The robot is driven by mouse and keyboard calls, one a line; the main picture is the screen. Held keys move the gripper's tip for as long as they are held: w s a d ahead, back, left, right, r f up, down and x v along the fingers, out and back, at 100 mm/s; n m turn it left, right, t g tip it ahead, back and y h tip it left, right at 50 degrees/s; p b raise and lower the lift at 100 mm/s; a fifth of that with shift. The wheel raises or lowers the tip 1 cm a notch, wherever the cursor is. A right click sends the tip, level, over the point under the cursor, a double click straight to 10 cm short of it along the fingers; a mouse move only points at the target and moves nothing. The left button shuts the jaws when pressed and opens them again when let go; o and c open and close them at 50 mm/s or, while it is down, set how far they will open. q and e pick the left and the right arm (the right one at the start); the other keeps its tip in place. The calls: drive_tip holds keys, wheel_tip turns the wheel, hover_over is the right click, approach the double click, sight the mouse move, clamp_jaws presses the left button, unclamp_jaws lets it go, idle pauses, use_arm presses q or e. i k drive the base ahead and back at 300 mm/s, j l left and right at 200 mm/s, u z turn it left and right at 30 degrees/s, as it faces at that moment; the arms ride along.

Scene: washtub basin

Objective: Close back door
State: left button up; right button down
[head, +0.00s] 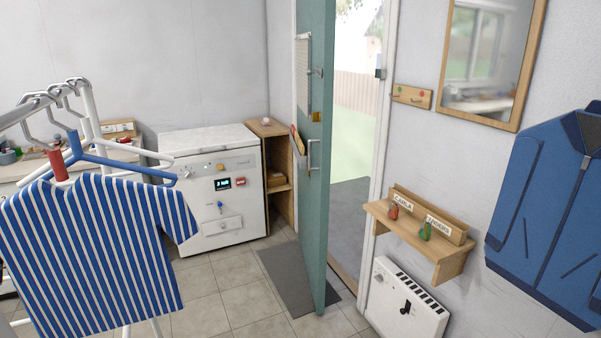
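The back door (318,210) is a teal panel that stands open in the middle of the head view, seen nearly edge-on. A metal pull handle (313,155) is on its face, with a small brass-coloured lock plate (315,116) above it and a latch near the edge. The doorway (350,160) to its right is open, and grass, a fence and a building show outside. Neither of my grippers is in view.
A clothes rack with a striped shirt (95,250) fills the left front. A white machine (215,185) stands behind it. A wooden shelf (420,235), a white heater (405,305) and a blue jacket (550,210) line the right wall. Tiled floor (235,300) before the door is clear.

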sight(317, 18)
drive_tip(key=i+l+u, duration=0.1)
drive_tip(key=i+l, duration=0.55)
drive_tip(key=l, duration=0.15)
